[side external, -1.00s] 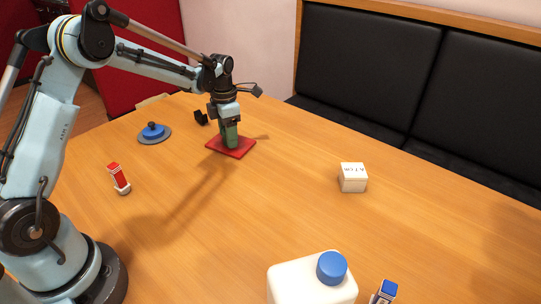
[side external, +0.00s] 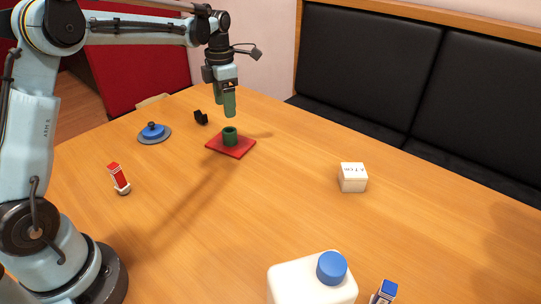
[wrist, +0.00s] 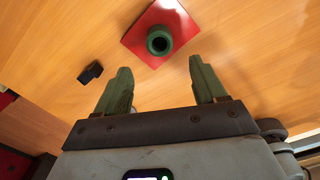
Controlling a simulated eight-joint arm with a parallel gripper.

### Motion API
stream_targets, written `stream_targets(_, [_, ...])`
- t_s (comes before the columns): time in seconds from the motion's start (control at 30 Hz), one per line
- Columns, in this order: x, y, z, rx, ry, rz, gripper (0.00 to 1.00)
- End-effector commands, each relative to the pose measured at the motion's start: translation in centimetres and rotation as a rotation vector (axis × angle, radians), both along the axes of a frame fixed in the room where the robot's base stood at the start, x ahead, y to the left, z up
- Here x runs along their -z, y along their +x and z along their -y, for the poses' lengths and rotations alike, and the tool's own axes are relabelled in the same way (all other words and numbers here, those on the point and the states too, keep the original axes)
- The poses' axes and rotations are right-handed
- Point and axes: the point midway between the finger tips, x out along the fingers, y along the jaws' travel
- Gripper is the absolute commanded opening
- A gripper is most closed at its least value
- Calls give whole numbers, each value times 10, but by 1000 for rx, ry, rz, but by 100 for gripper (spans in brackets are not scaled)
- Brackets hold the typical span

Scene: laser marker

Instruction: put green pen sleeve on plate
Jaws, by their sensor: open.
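The green pen sleeve (side external: 230,137) is a short hollow cylinder standing upright on the red square plate (side external: 242,150). In the wrist view the sleeve (wrist: 159,41) shows its dark round opening, with the red plate (wrist: 181,23) around its base. My gripper (side external: 229,112) has green fingers and hangs above the sleeve, apart from it. In the wrist view my gripper (wrist: 155,85) is open, with nothing between the fingers.
A small black object (side external: 201,117) lies behind the plate. The middle of the table is clear.

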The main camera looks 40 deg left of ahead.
Motion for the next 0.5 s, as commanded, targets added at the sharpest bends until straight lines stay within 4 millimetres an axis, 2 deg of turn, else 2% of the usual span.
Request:
stream_targets(0.1, [-14,0,0,0,0,0,70])
stream_targets(0.33, [-28,-4,4,60,3,13,70])
stream_targets(0.43, [-38,-12,14,217,16,47,70])
stream_targets(0.5, [-46,-22,24,385,35,80,70])
